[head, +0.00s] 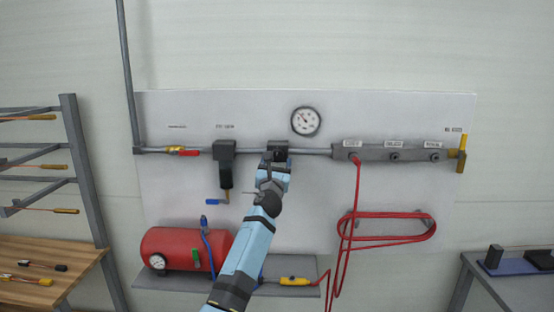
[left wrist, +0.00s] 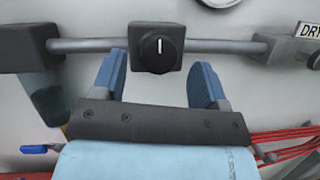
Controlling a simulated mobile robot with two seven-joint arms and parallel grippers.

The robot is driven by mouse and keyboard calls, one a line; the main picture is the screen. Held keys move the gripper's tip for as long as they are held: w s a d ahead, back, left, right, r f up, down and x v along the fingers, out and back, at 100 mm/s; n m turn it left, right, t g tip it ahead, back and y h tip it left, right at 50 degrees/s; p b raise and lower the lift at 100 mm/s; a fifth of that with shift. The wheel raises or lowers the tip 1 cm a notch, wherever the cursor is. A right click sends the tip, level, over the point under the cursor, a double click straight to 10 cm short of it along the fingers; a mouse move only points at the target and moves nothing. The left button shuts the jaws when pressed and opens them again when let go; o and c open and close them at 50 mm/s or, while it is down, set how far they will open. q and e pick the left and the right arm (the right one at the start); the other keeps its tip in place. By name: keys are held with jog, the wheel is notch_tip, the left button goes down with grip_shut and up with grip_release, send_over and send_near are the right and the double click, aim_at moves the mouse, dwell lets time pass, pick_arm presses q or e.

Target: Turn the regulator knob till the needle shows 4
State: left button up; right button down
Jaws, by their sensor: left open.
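The regulator (head: 277,147) is a dark block on the grey pipe, below and left of the gauge. In the left wrist view its round black knob (left wrist: 158,51) faces me, with a white mark pointing straight up. The white round gauge (head: 305,121) hangs above the pipe; its needle is too small to read surely. My left gripper (left wrist: 160,82) is open. Its blue fingers stand on either side of and below the knob, apart from it. In the head view the left gripper (head: 273,170) covers the knob. My right gripper is not in view.
A filter (head: 226,165) hangs left of the regulator, and a manifold (head: 385,153) with a red hose lies to the right. A red tank (head: 185,248) rests on the shelf below. A yellow-handled valve (head: 462,153) ends the line. Wall space around the gauge is clear.

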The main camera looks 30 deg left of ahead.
aim_at(277, 155)
pick_arm(q)
jog(key=shift+x, duration=1.35)
jog(key=shift+c, duration=0.7)
jog(key=c, duration=0.8)
jog(key=shift+o, duration=0.2)
jog(key=shift+r+m+h+p, duration=0.25)
jog(key=shift+m+p, duration=0.35)
jog(key=shift+p, duration=0.6)
jog(key=shift+f, duration=0.25)
jog(key=o, duration=0.9)
